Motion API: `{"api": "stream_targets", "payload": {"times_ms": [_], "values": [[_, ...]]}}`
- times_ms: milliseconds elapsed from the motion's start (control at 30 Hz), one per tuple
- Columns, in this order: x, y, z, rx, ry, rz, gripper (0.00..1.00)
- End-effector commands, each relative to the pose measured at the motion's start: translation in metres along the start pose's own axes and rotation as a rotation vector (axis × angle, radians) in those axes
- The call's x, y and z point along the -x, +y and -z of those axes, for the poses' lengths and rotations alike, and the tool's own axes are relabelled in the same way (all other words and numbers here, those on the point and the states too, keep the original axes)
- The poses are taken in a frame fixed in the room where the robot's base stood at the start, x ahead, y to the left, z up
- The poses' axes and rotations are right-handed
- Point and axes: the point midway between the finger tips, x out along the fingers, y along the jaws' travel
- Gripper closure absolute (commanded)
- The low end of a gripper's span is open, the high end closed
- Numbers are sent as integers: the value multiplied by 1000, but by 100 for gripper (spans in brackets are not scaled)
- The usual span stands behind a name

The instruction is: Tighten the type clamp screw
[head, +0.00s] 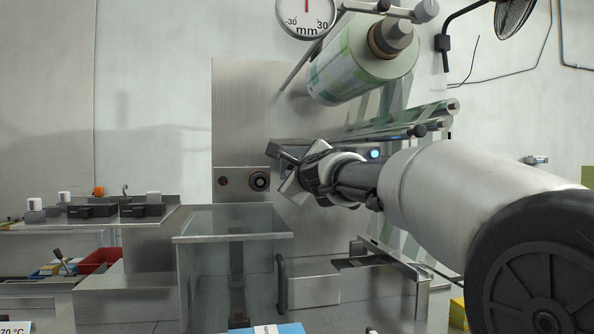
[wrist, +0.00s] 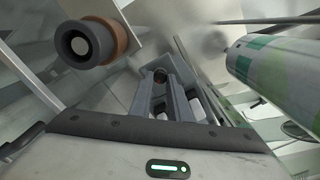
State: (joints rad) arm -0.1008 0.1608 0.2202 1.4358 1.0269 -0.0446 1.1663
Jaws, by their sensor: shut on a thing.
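In the head view my gripper (head: 283,170) reaches left to a small grey unit on the upright steel panel of the wrapping machine, below the film roll. In the wrist view the two grey fingers of my gripper (wrist: 161,80) point away from the camera. A small dark round screw head (wrist: 160,75) shows between their tips, and the fingers are closed on it. My gripper and wrist hide most of the unit in the head view, and the screw cannot be made out there. How tight the screw is cannot be told.
A green-and-white film roll (head: 363,58) hangs above my arm; it fills the right of the wrist view (wrist: 275,65). A dark round knob (head: 259,181) sits on a panel left of my gripper. A glass-sided guard (head: 232,240) stands below. A side bench (head: 95,222) is at left.

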Motion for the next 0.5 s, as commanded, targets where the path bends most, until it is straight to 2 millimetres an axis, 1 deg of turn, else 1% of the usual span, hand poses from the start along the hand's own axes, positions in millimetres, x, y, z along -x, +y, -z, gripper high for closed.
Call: {"api": "stream_targets", "payload": {"times_ms": [33, 133, 400, 500], "values": [[0, 0, 0, 1, 0, 0, 82], [0, 0, 0, 1, 0, 0, 65], [0, 0, 0, 2, 0, 0, 65], [4, 0, 0, 2, -1, 1, 65]]}}
